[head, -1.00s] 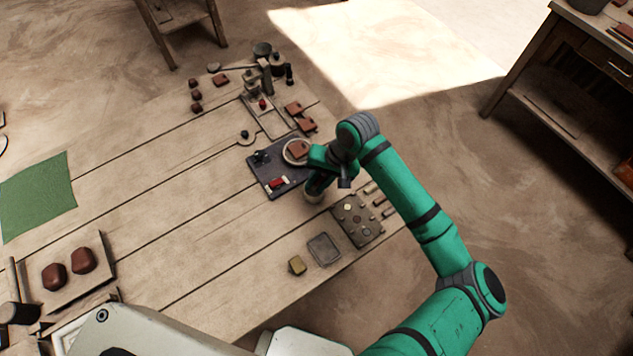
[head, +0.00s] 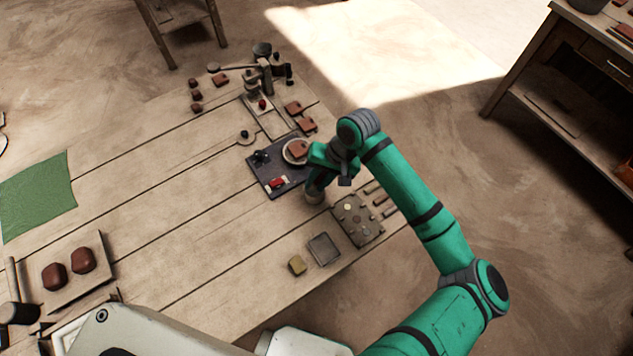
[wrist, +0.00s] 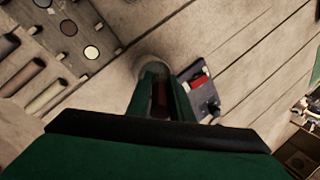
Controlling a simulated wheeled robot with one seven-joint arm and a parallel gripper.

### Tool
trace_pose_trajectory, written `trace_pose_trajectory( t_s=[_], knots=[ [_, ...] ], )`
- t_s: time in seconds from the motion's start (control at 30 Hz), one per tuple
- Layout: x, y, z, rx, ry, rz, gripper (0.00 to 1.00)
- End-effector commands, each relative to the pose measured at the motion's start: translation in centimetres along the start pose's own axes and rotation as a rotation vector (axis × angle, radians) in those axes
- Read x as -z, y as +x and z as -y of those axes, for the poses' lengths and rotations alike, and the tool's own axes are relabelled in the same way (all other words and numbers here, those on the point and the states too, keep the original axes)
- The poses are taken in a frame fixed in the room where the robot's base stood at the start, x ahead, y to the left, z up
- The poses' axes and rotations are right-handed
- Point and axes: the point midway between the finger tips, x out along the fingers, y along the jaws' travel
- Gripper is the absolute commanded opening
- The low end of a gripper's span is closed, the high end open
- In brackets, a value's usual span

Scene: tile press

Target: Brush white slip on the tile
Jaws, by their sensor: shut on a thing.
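A reddish-brown tile (head: 299,148) lies on a round pale disc (head: 289,158) at the edge of a dark board (head: 262,174). My gripper (head: 317,188) points down over a small round pot (head: 313,198), just below the disc in the head view. In the wrist view my gripper (wrist: 162,103) is shut on a narrow dark red thing (wrist: 160,98), seemingly the brush handle. Its lower end is hidden between the fingers and the pot (wrist: 150,69). The pot's contents are hidden, so I cannot tell whether the bristles touch slip.
A red-and-white piece (head: 278,183) and a small black item (head: 261,156) are on the dark board. A tray of round samples (head: 345,228) lies right of the pot. A press (head: 265,78) and several brown tiles stand farther back.

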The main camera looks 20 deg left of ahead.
Motion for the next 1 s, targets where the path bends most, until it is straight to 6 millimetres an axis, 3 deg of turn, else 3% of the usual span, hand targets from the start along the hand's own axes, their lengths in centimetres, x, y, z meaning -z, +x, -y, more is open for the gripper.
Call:
trace_pose_trajectory(
  t_s=[0.7, 1.0],
  knots=[
    [-0.2, -4.8, 1.8, 0.001, -0.002, -0.004, 0.0],
    [-0.3, -5.5, 2.0, 0.001, -0.002, -0.003, 0.0]
  ],
)
